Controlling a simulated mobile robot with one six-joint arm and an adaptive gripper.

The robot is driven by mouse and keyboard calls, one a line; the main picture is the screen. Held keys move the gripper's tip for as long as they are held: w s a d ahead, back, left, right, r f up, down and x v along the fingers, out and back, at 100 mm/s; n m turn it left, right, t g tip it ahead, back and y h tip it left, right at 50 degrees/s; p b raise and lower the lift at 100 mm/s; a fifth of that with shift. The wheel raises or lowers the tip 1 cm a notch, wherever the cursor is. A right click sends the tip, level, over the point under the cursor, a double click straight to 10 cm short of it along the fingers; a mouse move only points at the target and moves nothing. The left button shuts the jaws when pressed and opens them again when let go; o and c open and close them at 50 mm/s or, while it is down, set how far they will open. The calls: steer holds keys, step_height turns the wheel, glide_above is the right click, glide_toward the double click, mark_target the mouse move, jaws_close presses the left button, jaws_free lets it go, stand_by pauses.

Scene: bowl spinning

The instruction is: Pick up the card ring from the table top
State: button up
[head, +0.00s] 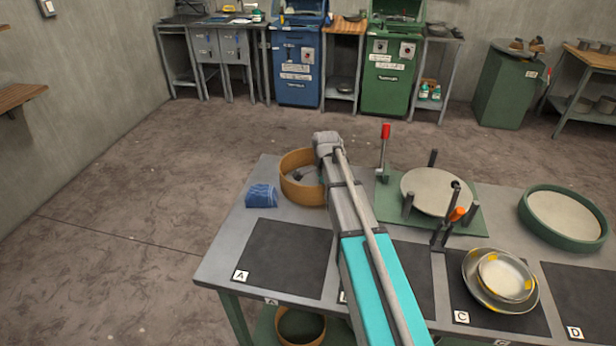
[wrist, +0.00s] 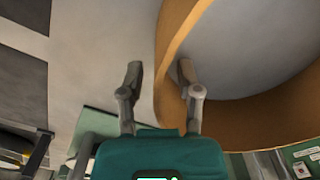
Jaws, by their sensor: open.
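The card ring (head: 289,188), an orange-brown open hoop, stands on the grey table top at its back left, partly hidden by my arm. In the wrist view its curved wall (wrist: 173,38) runs down between the two fingers. My gripper (wrist: 160,73) is open, with one finger on the outer side of the wall and one on the inner side. Whether either finger touches the wall I cannot tell. In the head view my arm hides part of the ring's right side.
A blue cloth (head: 261,196) lies just left of the ring. A green fixture (head: 470,219) with a round plate and posts stands to its right. Enamel bowls (head: 508,276) sit on mat C, and a green-rimmed round tray (head: 562,217) stands at the right. Mat A (head: 285,259) is clear.

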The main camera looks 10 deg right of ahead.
jaws_close()
stand_by(0.3)
steer(key=shift+r, duration=0.1)
stand_by(0.4)
step_height(320, 180, up, 3)
steer(key=p, duration=0.2)
steer(key=shift+f+p, duration=0.2)
steer(key=shift+p, duration=0.2)
steer(key=s+d+r+p, duration=0.8)
steer(key=s+r+p, duration=0.2)
steer(key=s, duration=0.1)
steer(key=shift+s+d, duration=0.15)
